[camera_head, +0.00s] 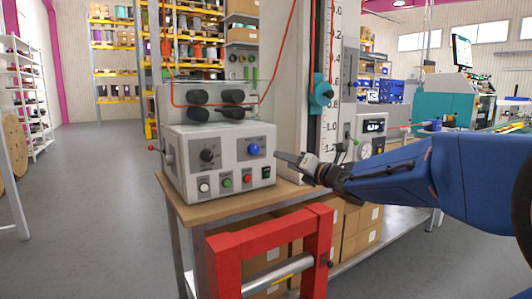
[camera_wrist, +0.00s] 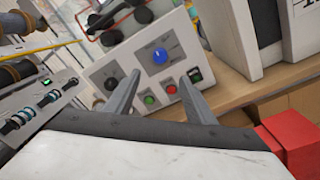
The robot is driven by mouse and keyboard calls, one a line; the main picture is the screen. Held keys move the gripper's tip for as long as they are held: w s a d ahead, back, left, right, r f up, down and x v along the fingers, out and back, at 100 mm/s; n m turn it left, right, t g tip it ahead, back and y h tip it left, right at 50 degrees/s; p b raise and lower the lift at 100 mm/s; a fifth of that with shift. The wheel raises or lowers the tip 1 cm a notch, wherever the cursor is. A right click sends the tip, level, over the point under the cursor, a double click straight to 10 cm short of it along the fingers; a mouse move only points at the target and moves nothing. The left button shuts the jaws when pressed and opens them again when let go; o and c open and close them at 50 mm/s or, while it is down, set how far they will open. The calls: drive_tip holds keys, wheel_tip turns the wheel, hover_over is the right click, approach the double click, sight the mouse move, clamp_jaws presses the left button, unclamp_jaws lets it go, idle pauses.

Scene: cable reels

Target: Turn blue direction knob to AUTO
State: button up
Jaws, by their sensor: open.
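The blue direction knob (camera_head: 253,149) is on the front panel of a light grey control box (camera_head: 183,165), at the upper right of the panel. In the wrist view the blue knob (camera_wrist: 160,56) shows ahead, between and beyond my two fingers. Its label and pointer are too small to read. My gripper (camera_head: 282,164) is to the right of the panel in the head view, apart from the knob. In the wrist view my gripper (camera_wrist: 158,90) is open, with nothing between its fingers.
A black knob (camera_head: 207,155) is left of the blue one. White (camera_head: 204,187), green (camera_head: 227,182) and red (camera_head: 248,179) buttons and a dark switch (camera_head: 266,172) sit below. Black rollers (camera_head: 197,97) are above the box. The box stands on a wooden table (camera_head: 225,208) behind a red frame (camera_head: 222,262).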

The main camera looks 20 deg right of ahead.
sight(256, 150)
drive_tip(key=x, duration=1.7)
drive_tip(key=shift+w, duration=0.15)
drive_tip(key=c, duration=1)
